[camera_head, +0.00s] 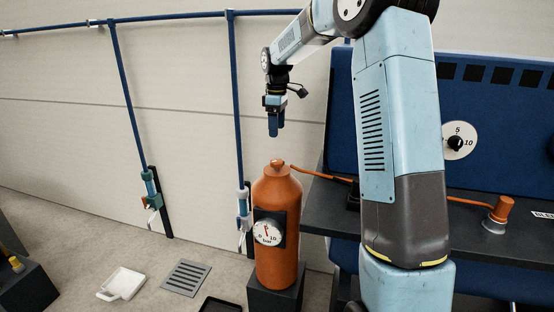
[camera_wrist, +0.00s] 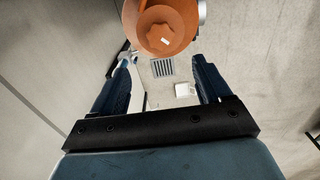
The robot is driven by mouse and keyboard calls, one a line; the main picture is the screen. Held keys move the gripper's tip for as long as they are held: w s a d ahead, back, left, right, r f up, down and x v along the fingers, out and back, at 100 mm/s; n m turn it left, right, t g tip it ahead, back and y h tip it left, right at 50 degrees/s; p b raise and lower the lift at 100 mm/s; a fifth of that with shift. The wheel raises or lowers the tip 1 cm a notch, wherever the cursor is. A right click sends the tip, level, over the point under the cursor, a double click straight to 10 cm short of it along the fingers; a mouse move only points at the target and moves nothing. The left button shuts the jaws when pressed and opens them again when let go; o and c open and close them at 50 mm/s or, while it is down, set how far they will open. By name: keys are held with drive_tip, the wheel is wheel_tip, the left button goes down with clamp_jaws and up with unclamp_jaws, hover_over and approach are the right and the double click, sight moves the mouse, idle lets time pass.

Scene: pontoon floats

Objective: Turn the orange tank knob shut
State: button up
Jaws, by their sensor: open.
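The orange tank (camera_head: 277,217) stands upright on a dark block, with a round white pressure gauge (camera_head: 267,232) on its front. The orange knob (camera_head: 277,163) sits on top of the tank. In the wrist view the lobed knob (camera_wrist: 161,38) with a small white mark shows at the top centre, on the tank top (camera_wrist: 184,12). My gripper (camera_head: 275,133) points down above the knob, with a gap between them. In the wrist view my gripper (camera_wrist: 160,85) has its fingers apart and nothing between them; the knob is beyond the fingertips.
An orange hose (camera_head: 325,177) runs from near the tank top to the dark bench (camera_head: 465,222) at right. Blue pipes with valves (camera_head: 241,207) stand along the wall at left. A floor grate (camera_head: 186,277) and a white dustpan-like tray (camera_head: 122,284) lie on the floor.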

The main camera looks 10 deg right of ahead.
sight(277, 160)
wheel_tip(277, 160, down, 13)
drive_tip(key=shift+r, duration=0.15)
idle(0.4)
drive_tip(key=c, duration=1)
